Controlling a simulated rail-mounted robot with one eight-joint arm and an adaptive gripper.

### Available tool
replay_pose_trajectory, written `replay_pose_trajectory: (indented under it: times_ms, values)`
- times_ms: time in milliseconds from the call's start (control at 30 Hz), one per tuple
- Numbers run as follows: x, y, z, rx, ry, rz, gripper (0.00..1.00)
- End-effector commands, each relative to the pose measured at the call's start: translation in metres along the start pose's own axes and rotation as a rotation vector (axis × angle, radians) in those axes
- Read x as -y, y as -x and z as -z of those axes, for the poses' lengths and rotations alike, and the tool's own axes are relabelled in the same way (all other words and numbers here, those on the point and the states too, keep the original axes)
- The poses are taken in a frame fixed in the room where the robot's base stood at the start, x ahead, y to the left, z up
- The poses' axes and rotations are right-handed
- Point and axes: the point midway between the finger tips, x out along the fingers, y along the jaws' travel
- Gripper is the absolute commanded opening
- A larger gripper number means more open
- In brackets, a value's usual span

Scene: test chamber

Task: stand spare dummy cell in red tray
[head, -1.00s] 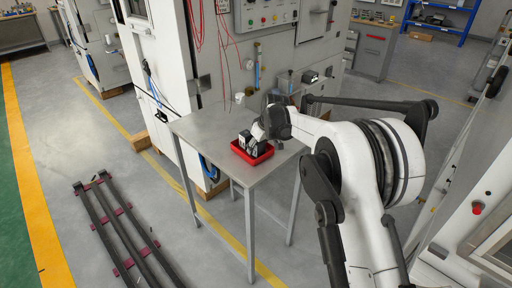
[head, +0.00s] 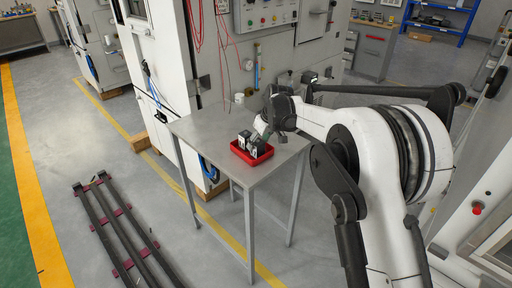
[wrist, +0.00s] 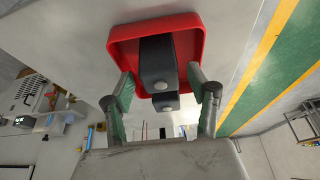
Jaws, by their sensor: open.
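The red tray (head: 267,155) sits on the grey metal table. Dark cells with pale faces (head: 246,143) are in it; in the head view they overlap and look somewhat tilted. In the wrist view the tray (wrist: 195,28) holds a dark block (wrist: 157,60) with a round knob on its end. A second dark block end (wrist: 166,103) shows close by. I cannot tell which is the spare. My gripper (head: 260,133) is over the tray's far right side. In the wrist view its fingers (wrist: 163,96) are spread apart on both sides of the blocks.
The table top (head: 206,130) is bare left of the tray. Dark rails (head: 115,232) lie on the floor at left.

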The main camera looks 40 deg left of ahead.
Motion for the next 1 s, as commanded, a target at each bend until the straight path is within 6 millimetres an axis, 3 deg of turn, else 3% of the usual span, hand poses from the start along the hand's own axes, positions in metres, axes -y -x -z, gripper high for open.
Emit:
replay_pose_trajectory:
  times_ms: [300, 500, 867, 1000]
  values:
    - [0.001, 0.059, 0.0, 0.0, 0.001, 0.0, 0.54]
    - [0.001, 0.076, 0.0, 0.0, 0.001, 0.0, 0.54]
    - [-0.002, 0.083, -0.002, 0.0, -0.005, -0.003, 0.54]
    - [-0.017, 0.112, -0.02, -0.003, -0.051, -0.026, 0.54]
